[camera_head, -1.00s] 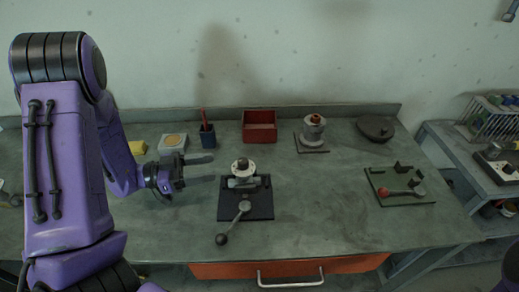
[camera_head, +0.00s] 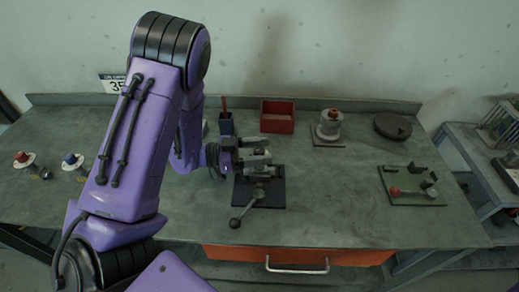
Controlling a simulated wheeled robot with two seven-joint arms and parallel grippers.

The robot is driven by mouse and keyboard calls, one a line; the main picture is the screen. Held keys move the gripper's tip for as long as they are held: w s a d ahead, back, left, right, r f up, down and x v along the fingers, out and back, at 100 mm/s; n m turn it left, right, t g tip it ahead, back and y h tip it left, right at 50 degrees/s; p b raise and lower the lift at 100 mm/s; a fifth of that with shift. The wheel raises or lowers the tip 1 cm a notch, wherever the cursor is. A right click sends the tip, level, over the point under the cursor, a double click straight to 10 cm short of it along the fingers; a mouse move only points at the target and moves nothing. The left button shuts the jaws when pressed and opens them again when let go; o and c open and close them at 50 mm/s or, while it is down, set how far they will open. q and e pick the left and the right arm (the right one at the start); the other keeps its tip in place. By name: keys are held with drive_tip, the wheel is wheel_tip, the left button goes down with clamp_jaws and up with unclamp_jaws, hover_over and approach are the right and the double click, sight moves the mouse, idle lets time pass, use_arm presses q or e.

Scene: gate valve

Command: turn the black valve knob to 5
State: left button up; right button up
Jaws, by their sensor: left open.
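The valve stands on a black square plate (camera_head: 272,192) near the middle of the bench. A lever with a black ball end (camera_head: 235,223) reaches from it toward the front. My left gripper (camera_head: 256,152) comes in from the left at the valve's top, with its jaws open. Its fingers overlap the white dial and black knob in the picture, so the knob is mostly hidden. I cannot tell whether the fingers touch the knob, and the dial's numbers cannot be read. My right gripper is out of view.
A red-topped fixture (camera_head: 330,124), a dark round disc (camera_head: 392,126) and a green plate (camera_head: 410,197) are to the right. Red (camera_head: 22,157) and blue (camera_head: 70,159) knobs lie left.

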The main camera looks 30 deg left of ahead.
use_arm(q)
drive_tip(key=shift+w+f, duration=0.1)
drive_tip(key=shift+w, duration=0.05)
drive_tip(key=c, duration=1)
drive_tip(key=shift+n+t+y+p, duration=0.3)
drive_tip(key=shift+n+t+y, duration=0.1)
drive_tip(key=shift+n+t, duration=0.1)
drive_tip(key=shift+n+t+y, duration=0.5)
drive_tip(key=shift+n+y, duration=0.1)
drive_tip(key=shift+n+t+y, duration=1)
drive_tip(key=shift+y, duration=0.4)
drive_tip(key=o, duration=1)
drive_tip(key=shift+a, duration=0.1)
